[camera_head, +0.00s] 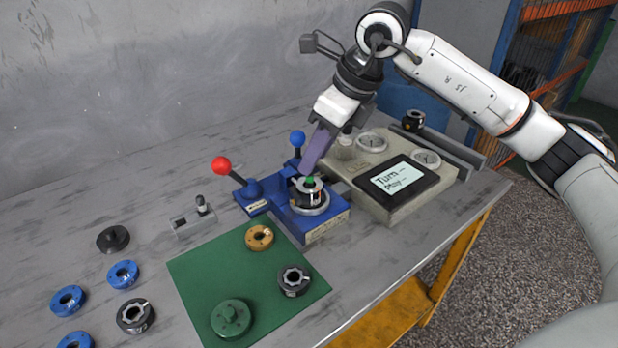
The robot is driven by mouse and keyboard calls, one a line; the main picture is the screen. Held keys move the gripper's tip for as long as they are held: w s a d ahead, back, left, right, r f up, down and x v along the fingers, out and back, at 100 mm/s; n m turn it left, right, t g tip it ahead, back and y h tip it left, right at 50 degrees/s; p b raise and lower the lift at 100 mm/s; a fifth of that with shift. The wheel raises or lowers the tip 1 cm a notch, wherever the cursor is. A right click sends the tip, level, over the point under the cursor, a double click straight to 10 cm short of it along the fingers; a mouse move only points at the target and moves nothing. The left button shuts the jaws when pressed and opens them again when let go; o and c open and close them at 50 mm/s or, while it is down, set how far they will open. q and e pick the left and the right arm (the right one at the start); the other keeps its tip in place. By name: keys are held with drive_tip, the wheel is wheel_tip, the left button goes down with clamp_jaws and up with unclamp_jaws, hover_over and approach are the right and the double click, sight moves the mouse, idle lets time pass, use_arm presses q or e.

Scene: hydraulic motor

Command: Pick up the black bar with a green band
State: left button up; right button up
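A small green piece (310,182) shows at the top centre of the black ring part (311,193) seated in the blue fixture (325,227). It may be the green band of the black bar; the rest of a bar is hidden or too small to tell. My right gripper (307,172) comes down from above, its purple-grey fingers pointing at this green piece, very close to it. From this side the fingers overlap, so I cannot see whether they are apart or closed, or touch it. My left gripper is not in view.
The fixture has a red-knobbed lever (222,166) and a blue-knobbed lever (297,139). A grey box with gauges and a screen (398,178) stands to its right. A green mat (205,268) holds several round parts. Blue and black rings lie at the left.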

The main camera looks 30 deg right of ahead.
sight(309, 179)
drive_tip(key=x, duration=0.5)
drive_tip(key=shift+w+d+f, duration=0.15)
drive_tip(key=shift+w+d, duration=0.1)
clamp_jaws()
